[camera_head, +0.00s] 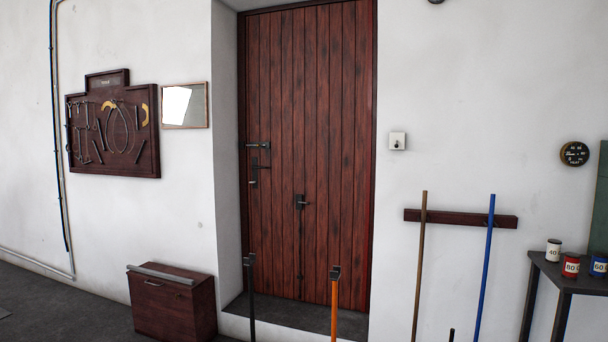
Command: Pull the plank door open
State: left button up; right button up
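The plank door (335,110) is made of dark reddish-brown upright boards and stands in a deep recess in the white wall. It looks shut. A dark handle (300,202) sits near the middle of the door. A dark metal fitting (260,166) sits near its left edge, with another bar-like fitting (259,145) just above. I cannot tell whether these are latches or hinges. Neither of my grippers shows in the head view.
A black upright handle (251,290) and an orange one (334,300) stand before the doorway's raised sill (290,312). A wooden chest (172,302) stands left. Brown (421,260) and blue (486,265) poles lean at a wall rail (455,218). A table (570,280) with cans is at right.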

aim_at(309, 70)
jog(key=i+j+u, duration=0.25)
jog(key=i, duration=0.15)
jog(key=i+j+u, duration=0.3)
jog(key=i+u, duration=0.25)
jog(key=i, duration=0.25)
jog(key=i+j, duration=0.15)
jog(key=i, duration=0.7)
jog(key=i+j, duration=0.15)
jog(key=i, duration=0.7)
jog(key=i+j+z, duration=0.1)
jog(key=i+z, duration=0.3)
jog(key=i+j+z, duration=0.2)
jog(key=z, duration=0.25)
jog(key=i+j+z, duration=0.55)
jog(key=j+z, duration=0.3)
jog(key=l, duration=0.15)
